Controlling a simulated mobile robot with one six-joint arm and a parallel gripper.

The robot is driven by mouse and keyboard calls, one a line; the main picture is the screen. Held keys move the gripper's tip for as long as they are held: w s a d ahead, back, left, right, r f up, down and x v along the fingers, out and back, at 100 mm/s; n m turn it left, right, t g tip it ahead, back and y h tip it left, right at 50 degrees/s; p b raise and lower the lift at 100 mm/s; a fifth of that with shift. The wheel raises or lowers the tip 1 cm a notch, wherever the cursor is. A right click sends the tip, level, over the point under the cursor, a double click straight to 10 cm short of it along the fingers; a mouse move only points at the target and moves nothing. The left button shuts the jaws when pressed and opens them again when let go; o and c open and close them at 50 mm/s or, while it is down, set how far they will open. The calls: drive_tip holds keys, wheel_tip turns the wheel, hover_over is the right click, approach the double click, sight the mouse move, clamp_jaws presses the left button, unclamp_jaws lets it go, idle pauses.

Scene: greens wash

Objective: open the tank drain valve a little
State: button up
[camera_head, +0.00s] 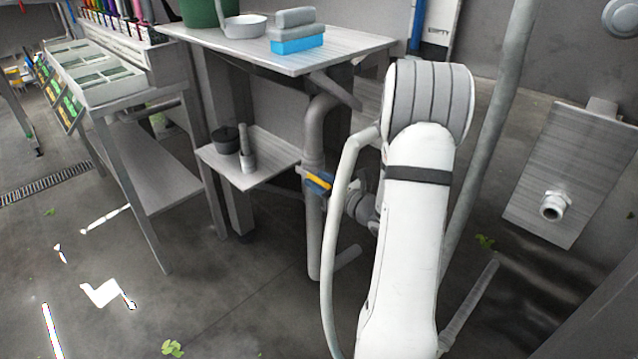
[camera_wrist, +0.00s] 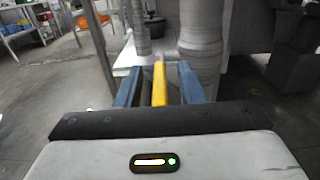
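The drain valve's yellow lever handle (camera_head: 320,181) shows in the head view beside a grey vertical pipe (camera_head: 314,235). In the wrist view the yellow handle (camera_wrist: 159,86) points lengthwise away from me, toward the pipe (camera_wrist: 201,45). My gripper (camera_wrist: 159,70) has its two blue fingers on either side of the handle, with a visible gap on each side. The fingers are open and do not appear to touch it. In the head view my gripper (camera_head: 317,180) is small and partly hidden by my arm; the valve body is hard to make out.
A slanted grey pipe (camera_head: 490,130) stands right of my arm. The floor at left is mostly clear.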

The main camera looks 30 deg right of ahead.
clamp_jaws()
idle(0.4)
